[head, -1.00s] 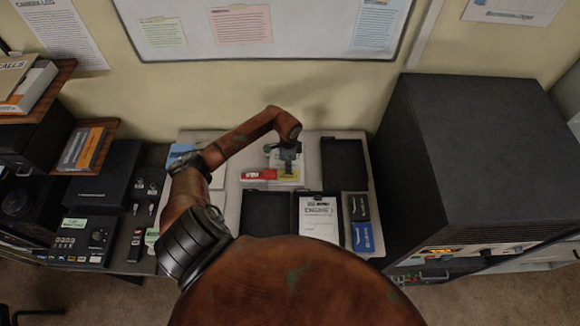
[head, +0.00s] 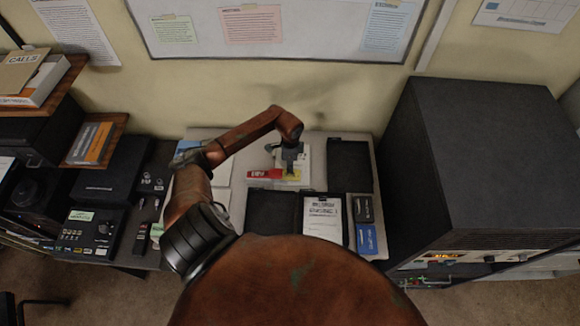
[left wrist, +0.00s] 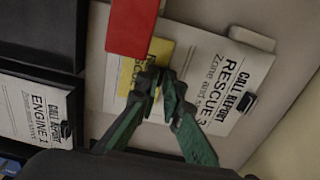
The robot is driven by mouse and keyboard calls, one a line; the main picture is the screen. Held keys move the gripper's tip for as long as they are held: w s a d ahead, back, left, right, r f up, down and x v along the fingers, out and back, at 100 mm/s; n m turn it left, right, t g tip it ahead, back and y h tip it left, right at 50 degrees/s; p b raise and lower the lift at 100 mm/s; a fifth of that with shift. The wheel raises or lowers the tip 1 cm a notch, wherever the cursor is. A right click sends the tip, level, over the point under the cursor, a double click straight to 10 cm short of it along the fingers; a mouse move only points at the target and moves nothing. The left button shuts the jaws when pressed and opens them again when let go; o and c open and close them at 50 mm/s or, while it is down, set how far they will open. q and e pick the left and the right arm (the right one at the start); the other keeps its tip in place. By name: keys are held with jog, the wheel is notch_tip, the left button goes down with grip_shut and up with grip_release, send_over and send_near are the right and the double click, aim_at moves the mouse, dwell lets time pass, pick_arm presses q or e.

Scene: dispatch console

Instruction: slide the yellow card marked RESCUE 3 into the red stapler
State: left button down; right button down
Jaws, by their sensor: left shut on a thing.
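The red stapler (head: 264,174) lies on the light desk mat, and its red end (left wrist: 131,25) shows at the top of the left wrist view. My left gripper (head: 291,172) is just right of the stapler, shut on the yellow card (head: 292,179). In the left wrist view, the fingertips (left wrist: 158,85) pinch the card (left wrist: 158,52), whose lettering is partly covered. The card's edge meets the stapler's end; I cannot tell how far it reaches inside. A white RESCUE 3 call report (left wrist: 228,80) lies beside and partly behind the card. My right gripper is out of view.
A dark tray (head: 350,165) lies right of the gripper. The ENGINE 1 report (head: 322,218) lies nearer me, with a black box (head: 364,208) and a blue box (head: 367,239) beside it. A large dark cabinet (head: 480,160) stands at the right.

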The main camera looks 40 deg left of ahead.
pick_arm(q)
jog(key=shift+s+a, duration=0.2)
jog(key=shift+a, duration=0.05)
jog(key=shift+s+a, duration=0.25)
jog(key=shift+a, duration=0.05)
jog(key=shift+s+a+p, duration=0.3)
jog(key=shift+a+p, duration=0.05)
jog(key=shift+p, duration=0.3)
dwell(0.8)
jog(key=c, duration=2)
grip_release()
jog(key=shift+f, duration=0.15)
jog(key=shift+s, duration=0.1)
